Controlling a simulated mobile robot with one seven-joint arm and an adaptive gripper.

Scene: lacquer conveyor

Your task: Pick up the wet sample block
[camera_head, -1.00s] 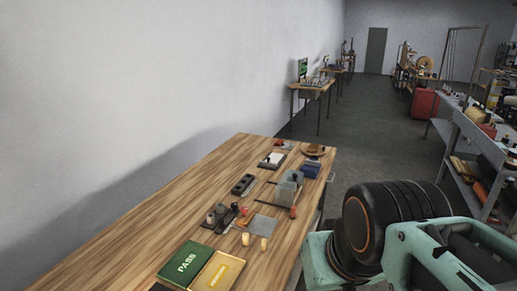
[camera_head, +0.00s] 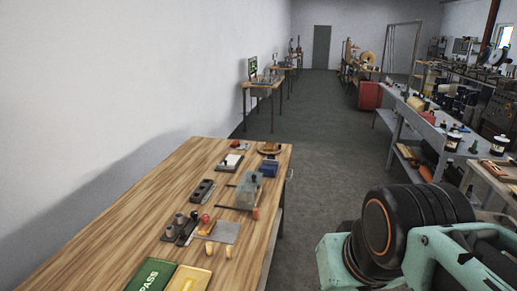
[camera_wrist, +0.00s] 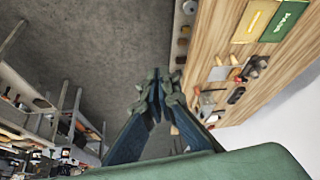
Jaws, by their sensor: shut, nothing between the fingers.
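I cannot pick out the wet sample block for certain in either view. The wooden table (camera_head: 130,225) on the left holds several small tools and pieces. A blue block-like piece (camera_head: 268,170) lies near its far right corner, and a grey block-like device (camera_head: 249,190) stands nearer. My gripper (camera_wrist: 158,78) shows in the wrist view, shut and empty, above the floor and beside the table edge. In the head view my arm fills the lower right, and its fingers are out of frame.
A green PASS tray (camera_head: 150,275) and a yellow tray (camera_head: 188,279) lie at the table's near end. A grey shelf bench (camera_head: 420,125) with several items runs along the right. The dark floor (camera_head: 330,150) between them is clear.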

